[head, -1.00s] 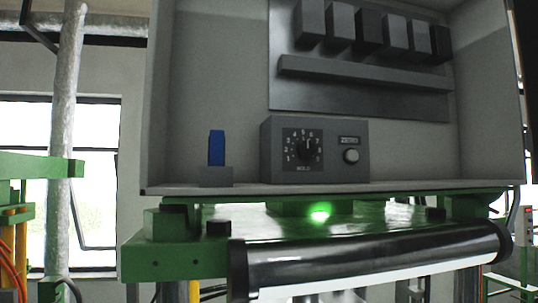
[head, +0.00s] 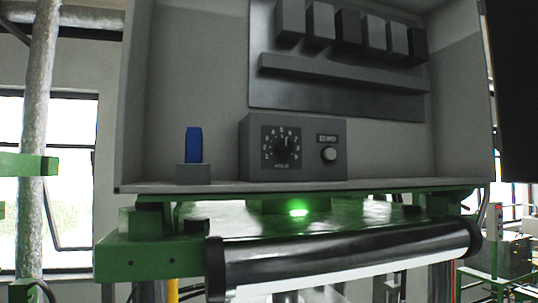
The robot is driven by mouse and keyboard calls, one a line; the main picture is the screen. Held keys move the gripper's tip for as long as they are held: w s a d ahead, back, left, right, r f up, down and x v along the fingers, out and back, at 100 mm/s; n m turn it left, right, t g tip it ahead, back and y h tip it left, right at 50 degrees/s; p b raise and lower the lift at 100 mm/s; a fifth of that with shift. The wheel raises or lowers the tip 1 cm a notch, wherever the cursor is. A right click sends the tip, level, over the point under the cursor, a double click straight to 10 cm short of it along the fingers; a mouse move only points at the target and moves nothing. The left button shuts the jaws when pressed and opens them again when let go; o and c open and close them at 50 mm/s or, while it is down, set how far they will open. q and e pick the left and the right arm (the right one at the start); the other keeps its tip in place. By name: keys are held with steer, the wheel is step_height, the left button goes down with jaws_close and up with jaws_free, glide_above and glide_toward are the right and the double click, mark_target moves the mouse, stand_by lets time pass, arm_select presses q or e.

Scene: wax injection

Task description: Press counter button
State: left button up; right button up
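A grey control box (head: 256,148) stands on the floor of the open grey cabinet. It has a dial with numbers (head: 281,146) on its left half. On its right half is a round pale counter button (head: 329,154) under a small dark display (head: 327,139). Neither of my grippers is in the head view.
A blue upright object (head: 194,145) stands in a grey holder left of the box. Several grey blocks (head: 347,26) sit above a ledge on the back panel. Below are a green machine frame (head: 150,255), a green light (head: 298,208) and a dark roller (head: 340,255).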

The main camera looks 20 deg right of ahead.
jaws_close()
steer(key=shift+w, duration=0.15)
stand_by(1.2)
